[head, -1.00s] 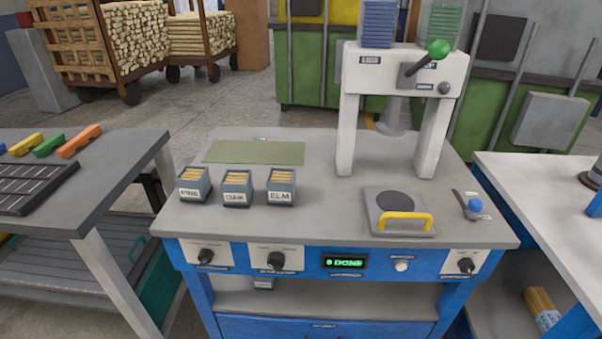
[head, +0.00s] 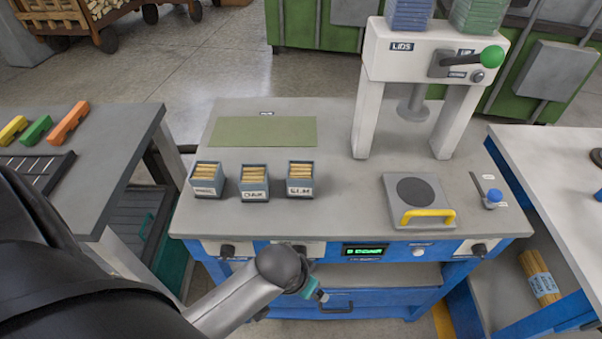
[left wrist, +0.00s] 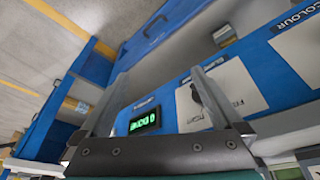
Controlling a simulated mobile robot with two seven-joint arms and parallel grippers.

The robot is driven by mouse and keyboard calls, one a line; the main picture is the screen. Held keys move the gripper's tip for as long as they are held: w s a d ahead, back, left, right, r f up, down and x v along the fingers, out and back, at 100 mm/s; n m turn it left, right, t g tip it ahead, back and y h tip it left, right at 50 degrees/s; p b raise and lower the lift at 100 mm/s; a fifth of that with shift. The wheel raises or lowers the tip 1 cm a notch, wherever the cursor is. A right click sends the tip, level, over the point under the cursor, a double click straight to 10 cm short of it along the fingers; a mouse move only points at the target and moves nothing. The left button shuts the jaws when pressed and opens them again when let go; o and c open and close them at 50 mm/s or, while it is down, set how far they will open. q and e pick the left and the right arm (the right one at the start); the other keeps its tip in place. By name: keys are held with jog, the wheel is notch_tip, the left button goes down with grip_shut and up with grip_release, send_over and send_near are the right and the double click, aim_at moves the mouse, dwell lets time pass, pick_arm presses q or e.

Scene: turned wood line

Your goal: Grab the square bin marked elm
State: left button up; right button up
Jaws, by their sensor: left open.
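The square bin marked elm (head: 300,184) is a small grey-blue open box with a white label, filled with wooden slats. It stands upright on the blue bench's grey top, rightmost in a row of three. My left gripper (head: 317,294) is low in front of the bench, below the top's front edge and apart from the bin. The left wrist view shows its two fingers (left wrist: 158,80) spread with nothing between them, facing the bench's blue front panel. The bin is not visible in that view. My right gripper is not in view.
The oak bin (head: 254,184) and a third bin (head: 207,180) stand to the left of elm, with small gaps. A green mat (head: 263,131) lies behind them. A white press (head: 425,55) and a plate with a yellow handle (head: 418,200) are to the right.

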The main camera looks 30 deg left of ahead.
pick_arm(q)
jog(key=w+r+n+p, duration=0.1)
jog(key=w+r, duration=0.3)
jog(key=r, duration=0.4)
jog(key=w+r+p, duration=0.1)
jog(key=w+r, duration=0.3)
jog(key=r, duration=0.4)
jog(key=n+y, duration=0.3)
jog(key=n, duration=0.3)
send_near(300, 168)
jog(key=b+x, duration=0.2)
jog(key=x, duration=0.6)
jog(key=shift+f, duration=0.1)
jog(key=b+x, duration=0.1)
jog(key=x, duration=0.4)
jog(key=shift+s+d+f, duration=0.1)
jog(key=shift+d+f, duration=0.05)
jog(key=shift+d, duration=0.05)
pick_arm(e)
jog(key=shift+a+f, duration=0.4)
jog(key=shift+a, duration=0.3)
pick_arm(q)
jog(key=shift+c, duration=0.4)
jog(key=c, duration=1.2)
jog(key=shift+c, duration=0.6)
